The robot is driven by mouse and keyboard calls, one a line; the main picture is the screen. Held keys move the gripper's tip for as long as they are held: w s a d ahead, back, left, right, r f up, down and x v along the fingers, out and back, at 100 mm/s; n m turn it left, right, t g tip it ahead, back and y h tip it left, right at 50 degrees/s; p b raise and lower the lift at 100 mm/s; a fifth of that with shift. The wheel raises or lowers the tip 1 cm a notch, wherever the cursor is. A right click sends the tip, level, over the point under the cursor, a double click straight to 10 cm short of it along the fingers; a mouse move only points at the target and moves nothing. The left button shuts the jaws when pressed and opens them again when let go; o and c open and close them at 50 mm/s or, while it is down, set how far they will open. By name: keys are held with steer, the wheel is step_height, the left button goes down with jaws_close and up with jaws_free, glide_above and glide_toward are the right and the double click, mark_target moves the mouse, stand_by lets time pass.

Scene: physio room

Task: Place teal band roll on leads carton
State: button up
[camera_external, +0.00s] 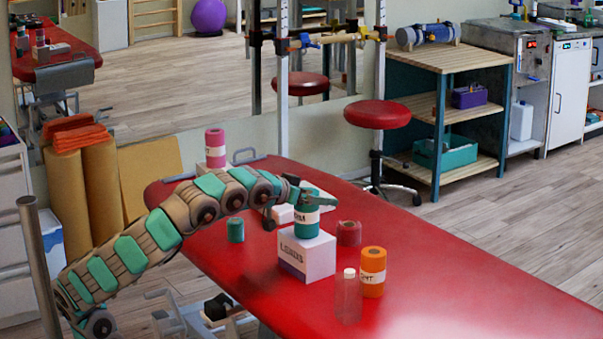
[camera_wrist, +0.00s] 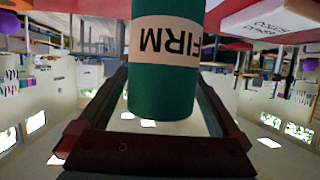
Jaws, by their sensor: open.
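The teal band roll (camera_external: 306,221), with a white label, stands upright on top of the white leads carton (camera_external: 307,257) on the red treatment table. In the wrist view the teal roll (camera_wrist: 162,88) appears upside down, its label reading FIRM, between the fingers. My gripper (camera_external: 303,200) is at the upper part of the roll, with its jaws open around it. In the wrist view my gripper (camera_wrist: 163,100) has a finger on each side of the roll. Whether a finger touches the roll cannot be told.
Around the carton stand an orange roll (camera_external: 372,272), a clear bottle (camera_external: 348,297), a dark red roll (camera_external: 348,233) and a small teal-green cylinder (camera_external: 235,230). A pink roll (camera_external: 215,142) stands behind on a white box. The table's (camera_external: 470,285) right part is clear.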

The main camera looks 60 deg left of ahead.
steer(key=b+v, duration=0.1)
steer(key=v, duration=1.1)
